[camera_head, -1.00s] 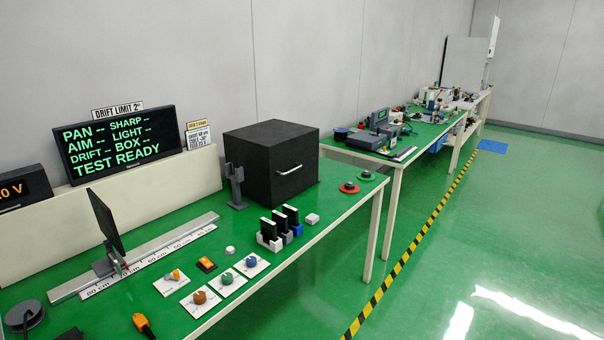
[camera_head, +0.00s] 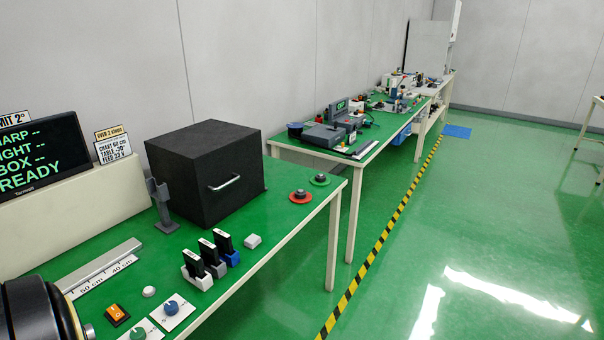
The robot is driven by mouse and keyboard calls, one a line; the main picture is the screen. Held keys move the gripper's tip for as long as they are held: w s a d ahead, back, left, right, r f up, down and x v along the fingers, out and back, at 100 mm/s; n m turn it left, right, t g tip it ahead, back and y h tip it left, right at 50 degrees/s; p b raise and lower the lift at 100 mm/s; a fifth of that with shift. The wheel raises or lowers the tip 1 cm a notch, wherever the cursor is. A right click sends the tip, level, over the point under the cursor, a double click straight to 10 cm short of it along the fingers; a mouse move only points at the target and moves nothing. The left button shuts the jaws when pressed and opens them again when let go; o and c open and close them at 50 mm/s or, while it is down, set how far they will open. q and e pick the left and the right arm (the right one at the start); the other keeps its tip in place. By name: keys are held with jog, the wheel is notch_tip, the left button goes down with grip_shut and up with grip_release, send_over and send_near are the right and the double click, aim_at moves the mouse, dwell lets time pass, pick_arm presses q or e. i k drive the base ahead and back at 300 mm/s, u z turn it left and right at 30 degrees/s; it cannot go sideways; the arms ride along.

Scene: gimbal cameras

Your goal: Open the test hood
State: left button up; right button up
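The test hood appears to be the black box (camera_head: 190,165) on the green bench, left of the middle of the head view. It has a silver bar handle (camera_head: 224,183) on its front face and looks closed, resting on the bench top. What is inside it is hidden. A dark rounded arm part of mine shows at the lower left edge, well short of the hood. Neither gripper shows in the head view.
Red (camera_head: 301,196) and green (camera_head: 320,180) round pieces lie right of the hood. Several black modules stand in front of it, with a grey post (camera_head: 161,205) at its left. Knobs and a metal rail (camera_head: 95,262) lie nearer. Open floor (camera_head: 470,230) is at the right.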

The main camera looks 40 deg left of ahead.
aim_at(210, 168)
jog(key=u, duration=0.05)
jog(key=i, duration=0.95)
jog(key=u, duration=0.65)
